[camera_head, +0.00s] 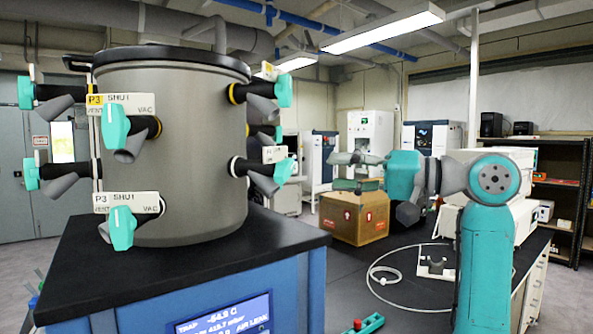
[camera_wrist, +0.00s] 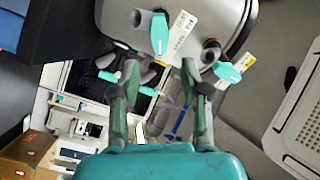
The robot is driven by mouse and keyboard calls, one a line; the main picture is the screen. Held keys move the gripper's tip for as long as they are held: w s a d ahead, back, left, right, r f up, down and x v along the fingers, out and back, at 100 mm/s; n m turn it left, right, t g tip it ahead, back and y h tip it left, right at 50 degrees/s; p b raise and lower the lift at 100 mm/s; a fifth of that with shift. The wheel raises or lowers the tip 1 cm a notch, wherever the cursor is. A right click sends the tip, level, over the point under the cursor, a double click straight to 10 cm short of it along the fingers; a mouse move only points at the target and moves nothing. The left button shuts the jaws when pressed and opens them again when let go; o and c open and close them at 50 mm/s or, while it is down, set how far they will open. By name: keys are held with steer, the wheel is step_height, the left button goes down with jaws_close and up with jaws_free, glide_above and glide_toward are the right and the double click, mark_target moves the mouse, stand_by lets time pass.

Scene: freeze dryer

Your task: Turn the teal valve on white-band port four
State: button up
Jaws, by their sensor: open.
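The grey drum (camera_head: 190,150) carries teal valve handles in an upper yellow-band row and a lower white-band row. Two front labels read "P3 SHUT". On the drum's right side, a teal valve on a white-band port (camera_head: 284,171) sits below a teal valve on a yellow-band port (camera_head: 284,91); their port numbers are not readable. My gripper (camera_head: 342,171) is open and empty, right of these valves and apart from them. In the wrist view, my gripper's fingers (camera_wrist: 160,68) point toward the drum; a teal handle (camera_wrist: 159,33) and a yellow-band port's handle (camera_wrist: 227,72) show beyond them.
The drum stands on a black-topped blue cabinet (camera_head: 285,236) with a display. Other valves jut from the drum's left side and rear right.

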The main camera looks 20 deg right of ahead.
mark_target(290, 170)
steer(key=x, duration=1)
jaws_close()
